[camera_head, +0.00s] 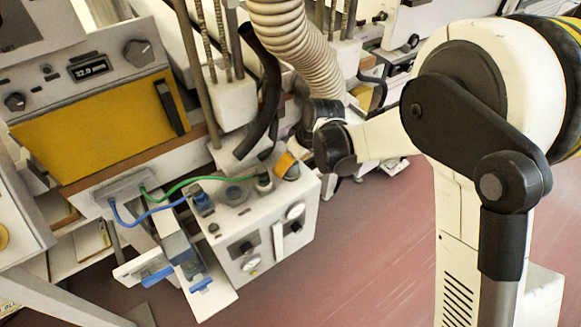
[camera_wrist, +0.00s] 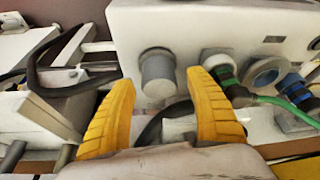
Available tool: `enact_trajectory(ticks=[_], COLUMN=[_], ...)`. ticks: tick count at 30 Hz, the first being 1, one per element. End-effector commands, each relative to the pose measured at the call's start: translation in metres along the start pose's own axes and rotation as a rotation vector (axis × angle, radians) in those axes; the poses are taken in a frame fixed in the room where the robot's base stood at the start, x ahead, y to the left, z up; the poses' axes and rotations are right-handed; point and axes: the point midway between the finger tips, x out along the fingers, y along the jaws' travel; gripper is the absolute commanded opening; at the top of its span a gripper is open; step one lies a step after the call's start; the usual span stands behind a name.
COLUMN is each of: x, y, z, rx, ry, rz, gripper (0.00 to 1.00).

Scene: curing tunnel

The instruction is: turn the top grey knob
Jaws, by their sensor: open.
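The grey knob (camera_wrist: 157,74) is a short ribbed cylinder on the top of the white box (camera_wrist: 230,25) in the wrist view. My gripper (camera_wrist: 160,82) is open, with one yellow finger to the left of the knob and one to the right. The knob shows between the fingertips, with a gap on each side; whether it is within their depth I cannot tell. In the head view my gripper (camera_head: 287,163) is at the top right corner of the white box (camera_head: 300,190). It largely hides the knob there.
A green cable (camera_head: 175,187) and blue cable (camera_head: 140,218) run left. A ribbed hose (camera_head: 300,45) hangs behind my gripper.

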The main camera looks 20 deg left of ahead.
Motion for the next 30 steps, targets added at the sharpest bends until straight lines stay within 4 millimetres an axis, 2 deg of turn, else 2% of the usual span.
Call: enact_trajectory(ticks=[3,11,14,16,17,30], x=[0.0073,0.0075,0.0075,0.0075,0.0075,0.0078], y=[-0.0001,0.0,0.0,0.0,0.0,-0.0003], z=[0.0003,-0.0001,-0.0001,-0.0001,-0.0001,-0.0001], rx=[0.0,0.0,0.0,0.0,0.0,0.051], ry=[0.0,0.0,0.0,0.0,0.0,0.0], rz=[0.0,0.0,0.0,0.0,0.0,0.022], gripper=[0.64,0.64,0.38,0.16,0.11,0.1])
